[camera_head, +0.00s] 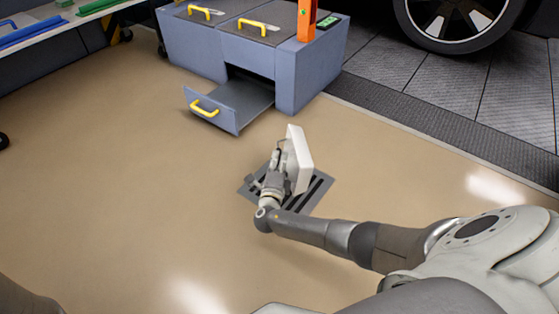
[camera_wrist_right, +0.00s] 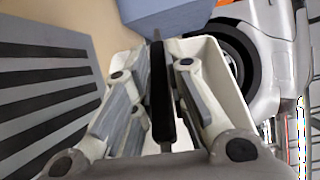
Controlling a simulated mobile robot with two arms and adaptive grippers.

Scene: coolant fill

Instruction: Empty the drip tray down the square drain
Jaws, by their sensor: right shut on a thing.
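The drip tray (camera_head: 301,160) is a pale, shallow tray, tipped up steeply on its side above the square drain. My right gripper (camera_head: 280,160) is shut on the tray and holds it over the drain. In the right wrist view the gripper fingers (camera_wrist_right: 160,92) close on a dark edge in front of the cream tray wall (camera_wrist_right: 208,62). The square drain (camera_head: 319,189) is a dark slotted grate in the floor, partly hidden by the tray and my wrist. Its slots also show in the right wrist view (camera_wrist_right: 40,82). No liquid can be made out. My left gripper is not in view.
A blue-grey cabinet (camera_head: 190,45) with yellow handles stands behind, its low drawer (camera_head: 240,100) pulled out towards the drain. A car wheel (camera_head: 460,20) is at the top right over dark floor tiles. The tan floor left of the drain is clear.

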